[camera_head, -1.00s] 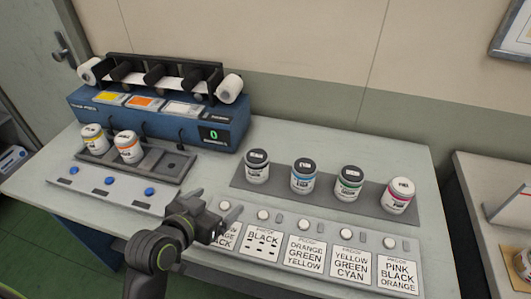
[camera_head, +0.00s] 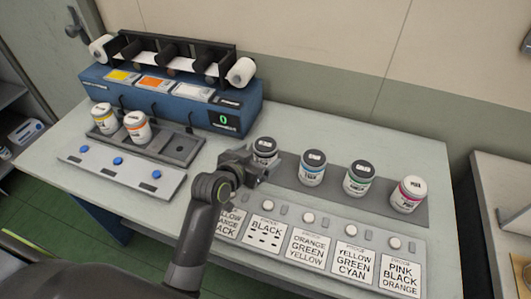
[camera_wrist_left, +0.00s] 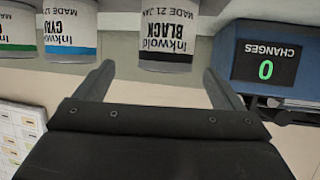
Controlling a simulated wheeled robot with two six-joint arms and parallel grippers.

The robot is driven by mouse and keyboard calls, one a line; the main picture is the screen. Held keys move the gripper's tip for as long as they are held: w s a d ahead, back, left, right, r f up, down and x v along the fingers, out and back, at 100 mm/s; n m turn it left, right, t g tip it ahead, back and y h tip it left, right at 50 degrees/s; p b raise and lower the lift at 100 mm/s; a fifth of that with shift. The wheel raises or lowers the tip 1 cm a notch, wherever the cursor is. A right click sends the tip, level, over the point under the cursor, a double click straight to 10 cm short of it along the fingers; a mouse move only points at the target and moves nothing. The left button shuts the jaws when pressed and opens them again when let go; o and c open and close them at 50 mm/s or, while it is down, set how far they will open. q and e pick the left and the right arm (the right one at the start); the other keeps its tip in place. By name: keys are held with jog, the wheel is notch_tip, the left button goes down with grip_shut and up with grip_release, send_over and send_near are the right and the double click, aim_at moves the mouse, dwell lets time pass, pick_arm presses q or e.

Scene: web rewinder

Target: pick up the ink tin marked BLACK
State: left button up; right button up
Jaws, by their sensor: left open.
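The ink tin marked BLACK (camera_head: 266,147) is a white tin with a black lid and a black band. It stands at the left end of the grey mat (camera_head: 424,215). In the left wrist view, which is upside down, its label reads BLACK (camera_wrist_left: 168,38). My left gripper (camera_head: 256,169) is open, just in front of this tin, and partly hides its lower part. In the left wrist view, the tin shows beyond and between the two fingertips (camera_wrist_left: 158,72). I cannot tell whether they touch it. My right gripper is not in view.
A blue-banded cyan tin (camera_head: 313,167), a green-banded tin (camera_head: 359,178) and a pink-banded tin (camera_head: 408,194) stand to the right. Proof cards (camera_head: 308,246) and buttons line the front. The blue press (camera_head: 165,97) and a rack with two tins (camera_head: 137,127) are at left.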

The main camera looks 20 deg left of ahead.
aim_at(260, 150)
pick_arm(q)
jog(key=shift+a+p+x, duration=0.15)
jog(key=shift+p+x, duration=0.1)
jog(key=shift+x, duration=1.25)
jog(key=shift+a+p+x, duration=0.15)
jog(key=shift+p+x, duration=0.05)
jog(key=shift+x, duration=1.3)
jog(key=shift+w+r, duration=0.15)
jog(key=shift+r, duration=0.05)
jog(key=shift+r, duration=0.1)
jog(key=c, duration=1.4)
